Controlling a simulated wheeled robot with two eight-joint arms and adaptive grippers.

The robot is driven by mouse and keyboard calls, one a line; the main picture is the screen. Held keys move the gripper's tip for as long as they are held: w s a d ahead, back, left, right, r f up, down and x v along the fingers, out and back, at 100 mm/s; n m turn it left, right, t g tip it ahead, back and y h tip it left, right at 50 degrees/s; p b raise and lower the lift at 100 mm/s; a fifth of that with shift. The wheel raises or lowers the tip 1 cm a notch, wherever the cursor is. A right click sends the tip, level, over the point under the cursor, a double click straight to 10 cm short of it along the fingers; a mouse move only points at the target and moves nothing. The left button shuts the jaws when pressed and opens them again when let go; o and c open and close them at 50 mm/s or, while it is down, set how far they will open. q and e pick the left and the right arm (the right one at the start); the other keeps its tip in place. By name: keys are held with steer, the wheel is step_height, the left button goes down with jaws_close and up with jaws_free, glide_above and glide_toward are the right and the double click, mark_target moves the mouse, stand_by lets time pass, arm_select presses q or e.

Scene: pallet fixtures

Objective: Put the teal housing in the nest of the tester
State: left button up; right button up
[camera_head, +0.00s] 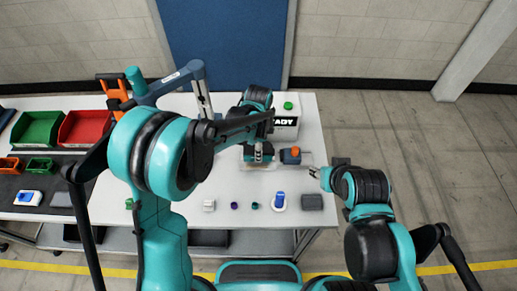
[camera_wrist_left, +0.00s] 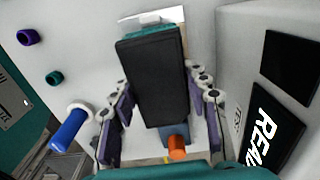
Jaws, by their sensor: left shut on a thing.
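In the left wrist view a block with a broad dark face and a teal edge, which I take as the teal housing (camera_wrist_left: 152,33), is between the purple finger pads of my left gripper (camera_wrist_left: 168,115). The gripper is shut on it. A pale plate shows just past its far end; the nest itself is hidden, and I cannot tell if the housing touches it. In the head view my left gripper (camera_head: 258,153) is beside the tester, a white box (camera_head: 285,130) with a partly covered READY label and green button. My right gripper (camera_head: 327,173) is at the table's right edge; its opening is unclear.
A blue fixture with an orange knob (camera_head: 291,155) is close right of my left gripper. A blue-and-white cylinder (camera_head: 279,202), grey block (camera_head: 312,202), small rings (camera_head: 255,205) and white piece (camera_head: 208,205) line the front. Green (camera_head: 38,129) and red bins (camera_head: 84,128) stand left.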

arm_select(q)
steer(key=shift+f+b, duration=1.3)
steer(key=shift+b, duration=0.1)
stand_by(1.7)
steer(key=o, duration=1.3)
step_height(320, 180, up, 12)
steer(key=s+a+f+n+t+b, duration=0.1)
steer(key=s+a+n+t, duration=0.1)
steer(key=s+a+n, duration=0.3)
steer(key=s+a+f+n+t+b, duration=0.1)
steer(key=s+a+n+t+b, duration=0.1)
steer(key=s+a+n, duration=0.4)
steer(key=s+a+f+n+t+b, duration=0.1)
steer(key=s+a+n+t+b, duration=0.1)
steer(key=s+a+n, duration=0.3)
steer(key=shift+s+a+n+t, duration=0.2)
steer(key=shift+a+n+t, duration=0.1)
steer(key=shift+a+n, duration=0.2)
steer(key=shift+s+a+n+t, duration=0.15)
steer(key=shift+a+n+t, duration=0.15)
steer(key=shift+a+n, duration=0.15)
